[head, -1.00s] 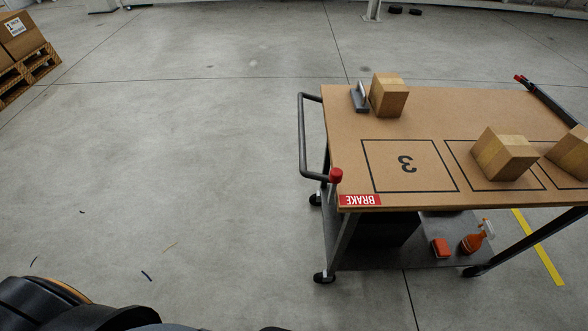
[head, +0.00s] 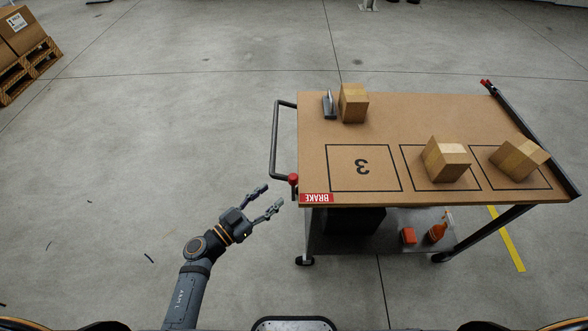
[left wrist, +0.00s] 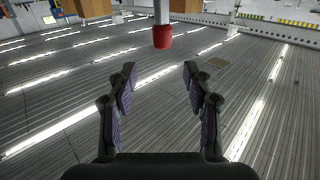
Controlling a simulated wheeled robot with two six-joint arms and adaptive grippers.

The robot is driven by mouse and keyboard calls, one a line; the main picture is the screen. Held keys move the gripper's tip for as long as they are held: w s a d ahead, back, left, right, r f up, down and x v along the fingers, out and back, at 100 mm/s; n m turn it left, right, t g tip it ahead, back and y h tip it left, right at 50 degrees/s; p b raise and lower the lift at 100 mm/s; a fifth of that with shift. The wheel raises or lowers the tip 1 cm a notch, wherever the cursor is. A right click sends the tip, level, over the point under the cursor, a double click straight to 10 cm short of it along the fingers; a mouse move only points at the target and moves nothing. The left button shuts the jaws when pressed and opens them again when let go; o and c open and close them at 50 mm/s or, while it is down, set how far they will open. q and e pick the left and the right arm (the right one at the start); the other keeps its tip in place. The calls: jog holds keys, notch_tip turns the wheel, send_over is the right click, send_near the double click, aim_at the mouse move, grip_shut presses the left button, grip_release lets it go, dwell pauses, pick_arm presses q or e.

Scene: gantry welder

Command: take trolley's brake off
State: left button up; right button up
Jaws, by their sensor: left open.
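The trolley (head: 375,115) has a brown top and stands at the right of the head view. Its brake lever has a red knob (head: 293,179) at the near left corner, beside a red BRAKE label (head: 317,198). The red knob also shows in the left wrist view (left wrist: 162,38), on a grey stem beyond the fingers. My left gripper (head: 272,199) is open and empty, a little left of and below the knob in the head view, not touching it. Its two fingers also show in the left wrist view (left wrist: 160,88). My right gripper is not in view.
Wooden blocks (head: 353,103) and a small metal-handled tool (head: 328,104) lie on the trolley top. The push handle (head: 275,140) sticks out at its left. A lower shelf holds a spray bottle (head: 437,233).

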aim_at(293, 176)
pick_arm(q)
jog(key=x, duration=0.5)
jog(key=p+x, duration=0.1)
jog(key=x, duration=0.4)
jog(key=shift+w+f, duration=0.25)
grip_shut()
